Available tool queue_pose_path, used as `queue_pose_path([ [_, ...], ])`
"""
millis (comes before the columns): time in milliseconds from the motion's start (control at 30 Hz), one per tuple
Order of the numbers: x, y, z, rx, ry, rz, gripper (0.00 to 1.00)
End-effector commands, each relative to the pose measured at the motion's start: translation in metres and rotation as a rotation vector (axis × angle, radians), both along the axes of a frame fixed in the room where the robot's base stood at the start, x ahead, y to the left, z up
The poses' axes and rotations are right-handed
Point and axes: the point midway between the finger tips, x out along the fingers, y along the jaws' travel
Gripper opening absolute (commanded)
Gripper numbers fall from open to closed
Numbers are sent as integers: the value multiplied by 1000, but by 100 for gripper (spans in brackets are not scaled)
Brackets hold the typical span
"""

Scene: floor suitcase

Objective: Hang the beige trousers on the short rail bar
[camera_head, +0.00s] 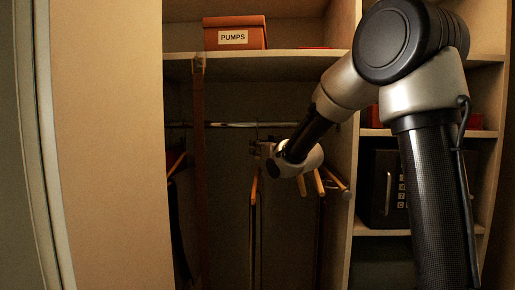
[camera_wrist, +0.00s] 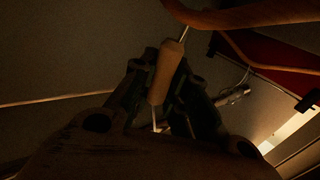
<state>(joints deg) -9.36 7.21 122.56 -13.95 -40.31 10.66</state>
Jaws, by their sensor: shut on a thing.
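The rail bar (camera_head: 225,124) runs across the closet bay under the shelf. My gripper (camera_head: 262,150) is just below the bar, near its middle. In the wrist view my gripper (camera_wrist: 160,108) is shut on a pale wooden piece of a hanger (camera_wrist: 166,70), with a thin metal rod above it. In the head view a wooden hanger end (camera_head: 254,190) shows below the gripper, with a narrow dark edge-on shape hanging under it. I cannot make out the beige trousers' colour. Whether the hook touches the bar is too small to tell.
Other wooden hangers (camera_head: 319,182) are close to the right, and one (camera_head: 176,165) is at the left. A brown strap (camera_head: 198,170) hangs from the shelf. A PUMPS box (camera_head: 235,33) stands above. A dark safe (camera_head: 385,190) sits right of the divider.

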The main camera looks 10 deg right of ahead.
Motion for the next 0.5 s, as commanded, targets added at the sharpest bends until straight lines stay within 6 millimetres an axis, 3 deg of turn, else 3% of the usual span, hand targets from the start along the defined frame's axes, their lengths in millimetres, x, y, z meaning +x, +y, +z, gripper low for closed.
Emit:
queue_pose_path([
  [500,0,0,-4,1,-3,0,0],
])
